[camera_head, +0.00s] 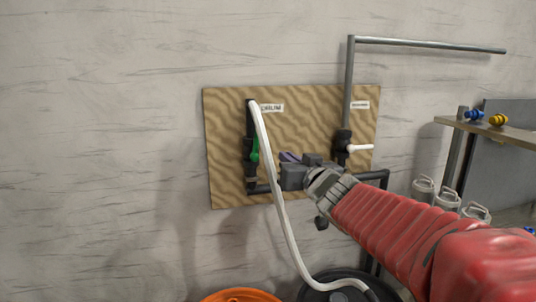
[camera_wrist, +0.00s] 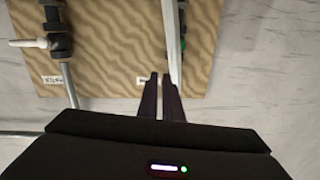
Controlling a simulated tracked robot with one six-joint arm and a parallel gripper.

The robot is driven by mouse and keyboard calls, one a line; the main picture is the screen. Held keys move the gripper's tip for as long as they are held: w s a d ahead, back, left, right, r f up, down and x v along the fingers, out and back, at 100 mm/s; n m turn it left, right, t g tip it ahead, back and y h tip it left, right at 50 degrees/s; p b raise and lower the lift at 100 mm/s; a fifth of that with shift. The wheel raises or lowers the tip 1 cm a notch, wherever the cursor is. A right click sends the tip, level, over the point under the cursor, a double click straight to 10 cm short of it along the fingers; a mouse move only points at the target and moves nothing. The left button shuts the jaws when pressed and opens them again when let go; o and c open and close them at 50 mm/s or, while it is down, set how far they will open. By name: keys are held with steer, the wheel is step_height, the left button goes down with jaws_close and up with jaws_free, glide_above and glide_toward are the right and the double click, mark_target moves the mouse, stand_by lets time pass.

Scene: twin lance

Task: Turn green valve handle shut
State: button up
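The green valve handle (camera_head: 255,150) is on a black valve body at the left of the wooden board. It points roughly along the vertical pipe and is partly covered by the white hose (camera_head: 279,200). In the wrist view, which is upside down, the green handle (camera_wrist: 184,47) shows just right of the hose (camera_wrist: 169,30). My gripper (camera_head: 286,157) is in front of the board, to the right of the green handle and apart from it. In the wrist view my gripper (camera_wrist: 160,77) has its two dark fingers a little apart, with nothing seen between them.
A second valve with a white handle (camera_head: 359,148) is at the board's right side. The hose drops in front of the board to a black drum (camera_head: 330,286), beside an orange one (camera_head: 242,295). A shelf (camera_head: 500,131) with blue and yellow fittings stands at right.

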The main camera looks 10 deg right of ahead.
steer(key=s+d+f+h, duration=0.1)
steer(key=s, duration=0.1)
steer(key=s+d+f+m+g+h, duration=0.1)
steer(key=s+f, duration=0.1)
steer(key=s+d+f+g+h, duration=0.1)
steer(key=s, duration=0.1)
steer(key=shift+s+d+f+m, duration=0.15)
steer(key=shift+s+m, duration=0.1)
steer(key=shift+m, duration=0.15)
jaws_close()
steer(key=s+a+f+g, duration=0.2)
steer(key=s+f+g, duration=0.3)
steer(key=s+f, duration=0.4)
steer(key=s+a+f+n+g, duration=0.1)
steer(key=s+f+g, duration=0.3)
steer(key=s+f, duration=0.6)
steer(key=s+a, duration=0.1)
steer(key=s, duration=0.6)
steer(key=shift+s+a+g+y, duration=0.2)
steer(key=shift+s+g+y, duration=0.1)
steer(key=shift+s+g, duration=0.1)
steer(key=shift+s, duration=0.15)
